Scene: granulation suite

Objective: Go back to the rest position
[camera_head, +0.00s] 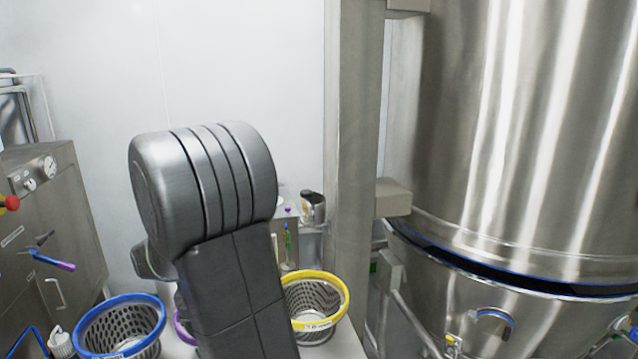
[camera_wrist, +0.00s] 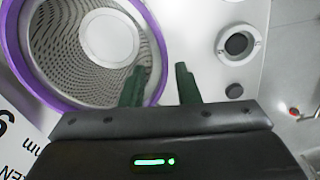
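I cannot tell the height of the fingers above the basket. In the head view my dark arm stands in the middle and hides the gripper and most of the purple-rimmed basket (camera_head: 181,328).
A blue-rimmed basket (camera_head: 92,310) stands left of my arm and a yellow-rimmed basket (camera_head: 341,291) right of it. A large steel vessel (camera_head: 450,130) and a post (camera_head: 350,150) fill the right. A steel cabinet (camera_head: 60,210) with handles stands at the left.

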